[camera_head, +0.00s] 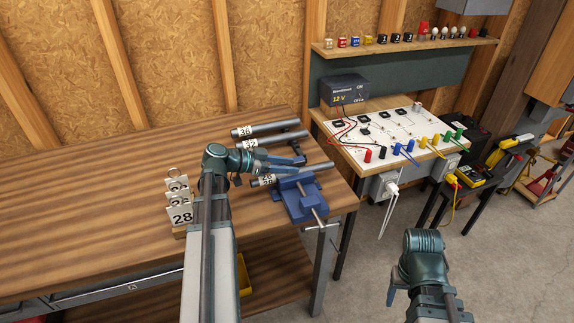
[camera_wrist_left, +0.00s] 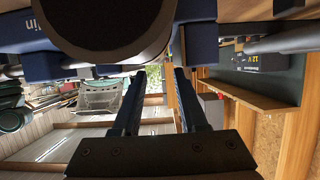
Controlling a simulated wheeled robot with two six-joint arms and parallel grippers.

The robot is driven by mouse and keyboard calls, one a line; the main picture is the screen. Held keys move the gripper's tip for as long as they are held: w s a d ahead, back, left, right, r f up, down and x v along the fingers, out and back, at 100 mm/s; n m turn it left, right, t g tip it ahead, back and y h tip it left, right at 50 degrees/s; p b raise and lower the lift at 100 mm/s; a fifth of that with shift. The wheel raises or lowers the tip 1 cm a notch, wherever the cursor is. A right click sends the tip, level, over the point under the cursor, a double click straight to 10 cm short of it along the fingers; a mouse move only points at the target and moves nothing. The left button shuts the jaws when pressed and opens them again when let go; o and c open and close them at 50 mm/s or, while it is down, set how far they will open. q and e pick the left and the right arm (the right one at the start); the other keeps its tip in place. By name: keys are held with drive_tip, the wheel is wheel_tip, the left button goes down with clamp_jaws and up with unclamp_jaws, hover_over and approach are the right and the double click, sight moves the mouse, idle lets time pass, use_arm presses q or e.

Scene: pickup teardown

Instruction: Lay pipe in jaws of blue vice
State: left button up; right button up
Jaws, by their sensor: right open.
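A grey pipe (camera_head: 320,167) with a white number label lies at the blue vice (camera_head: 308,205), along its far, upper side. I cannot tell whether it sits fully between the jaws. Two more labelled grey pipes, a far one (camera_head: 281,126) and a nearer one (camera_head: 287,137), lie further back on the bench. My right gripper (camera_head: 390,297) is open, low beside the bench.
Number tags (camera_head: 180,216) stand on the wooden bench (camera_head: 90,225), left of my left arm. A circuit board table (camera_head: 390,135) with a 12 V supply (camera_head: 344,90) is at the right. A shelf (camera_head: 405,46) is above it. The bench's left half is clear.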

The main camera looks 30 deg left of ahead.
use_arm(q)
drive_tip(key=shift+f, duration=0.1)
drive_tip(key=shift+s+a+r+p, duration=0.35)
drive_tip(key=shift+a+r+p, duration=0.3)
drive_tip(key=shift+p, duration=0.4)
drive_tip(key=p+v, duration=0.3)
drive_tip(key=v, duration=0.6)
drive_tip(key=shift+r, duration=0.25)
drive_tip(key=shift+s+a+r+p, duration=0.15)
drive_tip(key=shift+s+a+p, duration=0.25)
drive_tip(key=shift+s, duration=0.15)
